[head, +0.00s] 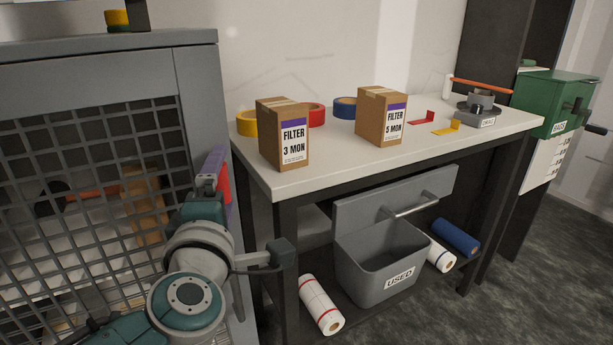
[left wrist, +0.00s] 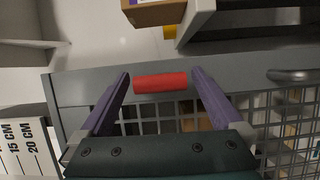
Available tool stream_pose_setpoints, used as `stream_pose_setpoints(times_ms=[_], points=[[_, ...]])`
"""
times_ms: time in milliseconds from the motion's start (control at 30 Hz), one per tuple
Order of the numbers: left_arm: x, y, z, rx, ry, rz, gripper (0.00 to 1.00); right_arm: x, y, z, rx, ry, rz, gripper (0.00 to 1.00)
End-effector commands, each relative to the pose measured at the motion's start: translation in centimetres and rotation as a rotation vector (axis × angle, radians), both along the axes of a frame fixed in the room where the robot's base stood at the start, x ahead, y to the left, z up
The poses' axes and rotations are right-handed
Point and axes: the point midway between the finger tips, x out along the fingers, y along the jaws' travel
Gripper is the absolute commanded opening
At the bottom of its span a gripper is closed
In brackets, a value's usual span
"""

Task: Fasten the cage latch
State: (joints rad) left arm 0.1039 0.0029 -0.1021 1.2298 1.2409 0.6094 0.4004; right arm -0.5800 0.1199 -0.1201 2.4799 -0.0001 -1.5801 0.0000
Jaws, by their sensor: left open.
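The grey cage (head: 195,95) with a mesh front stands at the left in the head view; its frame and mesh also show in the left wrist view (left wrist: 85,85). A red latch handle (left wrist: 160,83) lies across the cage frame. A sliver of red (head: 225,182) shows beside my fingers in the head view. My left gripper (head: 214,168) is at the cage's right edge, open. In the left wrist view its two purple fingers (left wrist: 160,76) stand at either end of the red handle, with no clear grip on it. The rest of the latch is hidden. My right gripper is out of view.
A white-topped bench (head: 340,155) stands right of the cage, with filter boxes (head: 283,135), tape rolls and red and yellow tags. A grey bin (head: 385,265) marked USED hangs below. A grey bar handle (left wrist: 290,75) is on the cage. Floor at the right is clear.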

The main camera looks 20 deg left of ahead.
Motion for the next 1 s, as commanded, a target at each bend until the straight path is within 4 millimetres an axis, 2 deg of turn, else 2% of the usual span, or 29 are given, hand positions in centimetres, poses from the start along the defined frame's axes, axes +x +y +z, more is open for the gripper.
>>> stream_pose_setpoints(times_ms=[300, 433, 600, 1000], points=[[-5.6, -2.9, 0.0, -0.001, 0.005, 0.000, 1.00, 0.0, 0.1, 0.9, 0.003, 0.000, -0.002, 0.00], [-7.2, -3.7, 0.0, 0.000, 0.003, -0.001, 1.00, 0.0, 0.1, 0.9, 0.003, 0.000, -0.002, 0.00], [-8.0, -4.1, 0.1, 0.000, 0.001, 0.000, 1.00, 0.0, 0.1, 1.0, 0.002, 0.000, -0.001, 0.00], [-8.0, -4.1, 0.1, 0.000, 0.001, -0.001, 1.00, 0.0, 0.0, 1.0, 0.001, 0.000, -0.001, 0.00]])
